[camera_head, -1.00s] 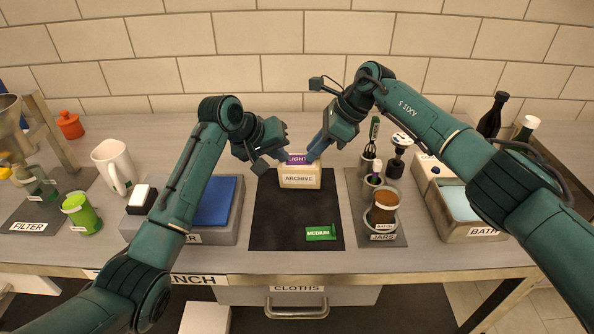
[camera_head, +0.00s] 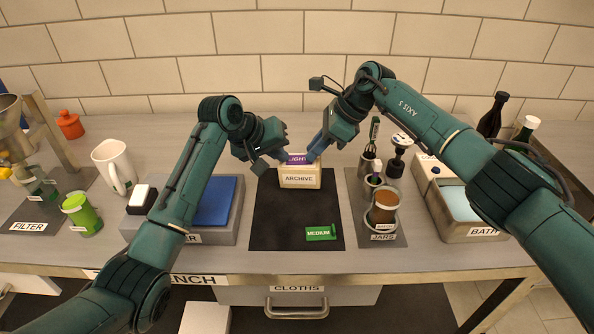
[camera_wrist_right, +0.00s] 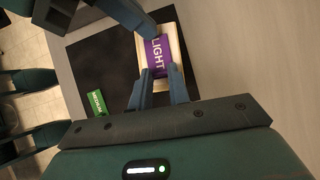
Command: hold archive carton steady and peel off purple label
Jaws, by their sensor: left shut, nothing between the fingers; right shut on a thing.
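The archive carton (camera_head: 299,182) is a cream box with an ARCHIVE tag, upright at the back of the dark mat. The purple label (camera_head: 297,159), reading LIGHT, is at its top; it also shows in the right wrist view (camera_wrist_right: 157,55). My left gripper (camera_head: 285,157) is shut and empty, its tip at the carton's left upper side. My right gripper (camera_head: 312,157) is shut on the purple label at its right end. In the right wrist view its fingers (camera_wrist_right: 160,78) lie on either side of the label. Whether any of the label is lifted is hard to tell.
A green MEDIUM label (camera_head: 320,232) lies on the dark mat (camera_head: 275,225), otherwise mostly bare. A grey tray with a blue pad (camera_head: 214,202) is left of the mat. Jars (camera_head: 383,207) and tools stand right of it, with the BATH basin (camera_head: 462,203) beyond.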

